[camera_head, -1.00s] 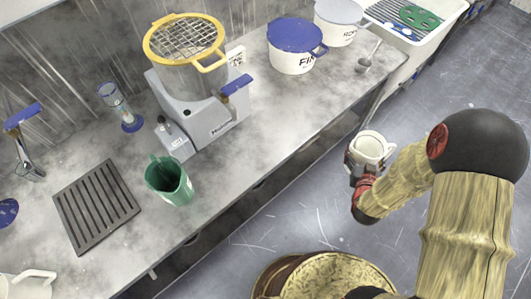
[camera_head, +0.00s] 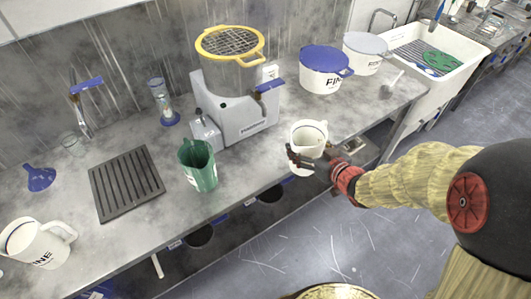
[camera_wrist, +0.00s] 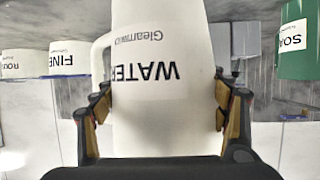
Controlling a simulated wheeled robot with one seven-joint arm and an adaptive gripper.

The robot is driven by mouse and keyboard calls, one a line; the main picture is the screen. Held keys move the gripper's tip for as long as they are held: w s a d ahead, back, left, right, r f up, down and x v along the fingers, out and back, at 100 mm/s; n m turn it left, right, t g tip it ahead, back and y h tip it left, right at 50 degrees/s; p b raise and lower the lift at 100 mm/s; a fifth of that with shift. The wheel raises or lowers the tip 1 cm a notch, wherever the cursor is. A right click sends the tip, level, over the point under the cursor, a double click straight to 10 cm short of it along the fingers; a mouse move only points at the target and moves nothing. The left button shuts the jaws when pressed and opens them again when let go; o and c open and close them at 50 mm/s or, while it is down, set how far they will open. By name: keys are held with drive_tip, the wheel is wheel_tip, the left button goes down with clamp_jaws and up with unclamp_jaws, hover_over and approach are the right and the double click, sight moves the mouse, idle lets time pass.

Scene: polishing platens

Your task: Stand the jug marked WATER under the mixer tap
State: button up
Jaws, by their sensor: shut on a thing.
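The white jug (camera_head: 308,135) marked WATER is held upright near the bench's front edge. My gripper (camera_head: 300,160) is shut on its body. In the wrist view the jug (camera_wrist: 160,50) fills the middle, its lettering upside down, with my gripper (camera_wrist: 166,110) having a finger on each side. Its base is hidden there. The grey mixer (camera_head: 245,118) with a yellow-rimmed basket stands on the bench, left of and behind the jug. A blue-handled tap (camera_head: 268,86) sticks out at its right. Another blue-levered tap (camera_head: 82,105) is at the back left.
A green jug (camera_head: 198,168), marked SOAP in the wrist view (camera_wrist: 298,38), stands left of the held jug. A black slatted grid (camera_head: 125,183) and a white FINE jug (camera_head: 38,243) are farther left. Lidded pots (camera_head: 322,72) stand at right. The bench before the mixer is fairly clear.

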drive_tip(key=shift+n+g+y, duration=0.5)
drive_tip(key=shift+n+y, duration=0.2)
drive_tip(key=shift+n, duration=0.1)
drive_tip(key=s+a+f, duration=0.2)
drive_tip(key=s, duration=0.1)
drive_tip(key=shift+a, duration=0.35)
drive_tip(key=shift+a+f, duration=0.25)
drive_tip(key=r+b+x, duration=0.1)
drive_tip(key=b+x, duration=0.1)
drive_tip(key=x, duration=0.6)
drive_tip(key=w+r+b+x, duration=0.1)
drive_tip(key=r+b+x, duration=0.1)
drive_tip(key=x, duration=0.7)
drive_tip(key=shift+w+a+b, duration=0.3)
drive_tip(key=shift+a+b, duration=0.3)
drive_tip(key=shift+b, duration=0.1)
drive_tip(key=shift+f, duration=0.2)
drive_tip(key=o, duration=1.2)
drive_tip(key=shift+c, duration=0.2)
drive_tip(key=shift+o, duration=0.5)
drive_tip(key=shift+r, duration=0.15)
